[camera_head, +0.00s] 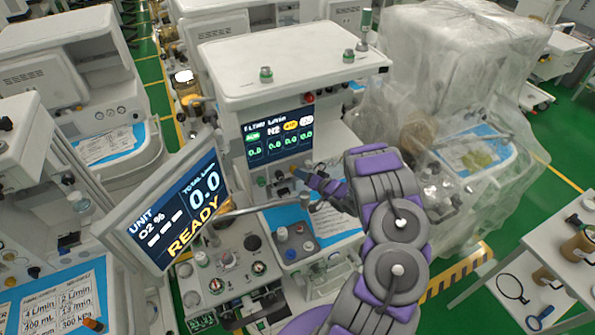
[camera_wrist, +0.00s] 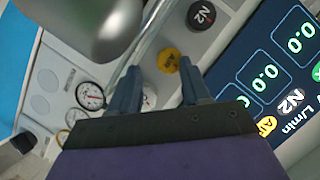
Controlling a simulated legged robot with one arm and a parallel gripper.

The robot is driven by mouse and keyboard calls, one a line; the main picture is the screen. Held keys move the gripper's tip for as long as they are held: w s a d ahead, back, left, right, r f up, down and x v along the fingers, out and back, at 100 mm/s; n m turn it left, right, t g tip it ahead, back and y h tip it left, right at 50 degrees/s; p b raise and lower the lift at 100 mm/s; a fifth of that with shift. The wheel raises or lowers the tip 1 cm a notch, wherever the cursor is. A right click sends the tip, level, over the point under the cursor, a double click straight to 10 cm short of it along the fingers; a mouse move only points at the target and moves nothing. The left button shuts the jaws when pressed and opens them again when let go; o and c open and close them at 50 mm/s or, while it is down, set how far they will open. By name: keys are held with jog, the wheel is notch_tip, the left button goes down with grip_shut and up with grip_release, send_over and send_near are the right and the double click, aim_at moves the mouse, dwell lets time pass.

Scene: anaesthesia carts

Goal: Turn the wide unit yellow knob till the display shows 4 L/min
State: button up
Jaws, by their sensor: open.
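The wide unit stands in the middle of the head view. Its flow display (camera_head: 278,138) shows several 0.0 readings, one under a yellow label; part of this display (camera_wrist: 266,80) also shows in the wrist view. The tilted monitor (camera_head: 178,208) reads total 0.0 L/min and READY. The yellow knob (camera_wrist: 168,60) has dark lettering and sits just beyond my fingertips, roughly between them in the wrist view. My gripper (camera_wrist: 160,72) is open and empty, with one finger on each side. In the head view my gripper (camera_head: 309,178) reaches the panel below the display; contact cannot be told.
A black N2 knob (camera_wrist: 201,14) is close to the yellow one. A blurred grey rounded part (camera_wrist: 95,25) and a rail are near my left finger. Gauges (camera_wrist: 91,96) lie beyond. A plastic-covered cart (camera_head: 450,80) stands to the right; another cart (camera_head: 75,75) stands left.

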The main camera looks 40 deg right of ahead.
jog(key=w, duration=0.1)
jog(key=w+a, duration=0.2)
jog(key=w, duration=0.1)
jog(key=shift+w+f, duration=0.1)
jog(key=shift+f, duration=0.25)
jog(key=shift+d, duration=0.5)
jog(key=shift+a, duration=0.25)
jog(key=c, duration=0.5)
jog(key=shift+s+f, duration=0.1)
jog(key=shift+s, duration=0.1)
jog(key=shift+c, duration=1.2)
